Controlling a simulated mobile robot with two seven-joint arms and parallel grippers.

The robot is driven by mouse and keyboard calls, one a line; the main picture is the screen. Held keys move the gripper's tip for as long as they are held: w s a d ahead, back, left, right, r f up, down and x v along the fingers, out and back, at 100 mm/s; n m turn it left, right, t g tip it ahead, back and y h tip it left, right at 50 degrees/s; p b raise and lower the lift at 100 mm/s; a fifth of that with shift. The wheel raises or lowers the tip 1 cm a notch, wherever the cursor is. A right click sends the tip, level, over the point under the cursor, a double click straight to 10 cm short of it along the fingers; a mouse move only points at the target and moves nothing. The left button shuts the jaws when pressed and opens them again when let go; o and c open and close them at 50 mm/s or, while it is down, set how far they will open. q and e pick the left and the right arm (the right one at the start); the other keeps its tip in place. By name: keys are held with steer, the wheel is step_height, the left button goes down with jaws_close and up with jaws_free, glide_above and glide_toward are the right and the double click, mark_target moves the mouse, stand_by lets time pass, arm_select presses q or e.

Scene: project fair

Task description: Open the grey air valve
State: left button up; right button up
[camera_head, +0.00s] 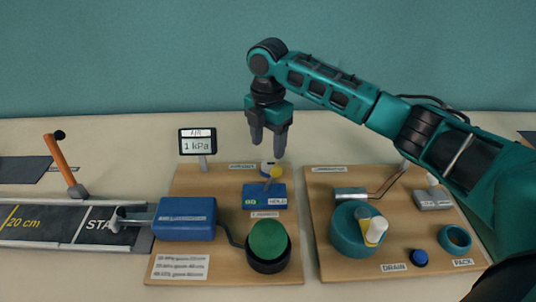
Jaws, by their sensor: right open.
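My right gripper (268,147) is open and empty. It points down above the back of the left wooden board, over a small pale grey fitting (266,167) and a yellow-knobbed lever (277,173). The lever stands at a blue block (265,197) marked GO and HOLD. A label (241,166) beside the fitting is too small to read surely, so I cannot tell if the fitting is the grey air valve. Fingers and fitting look apart. A gauge (198,142) headed AIR reads 1 kPa. My left gripper is not in view.
The left board (190,262) also bears a blue cylinder (185,218) and a green dome button (268,240). The right board (335,265) holds a teal cup (346,240), a blue button (419,257) and a grey block (433,199).

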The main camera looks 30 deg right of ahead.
mark_target(268, 164)
step_height(268, 164, up, 7)
steer(key=shift+r, duration=0.15)
stand_by(0.6)
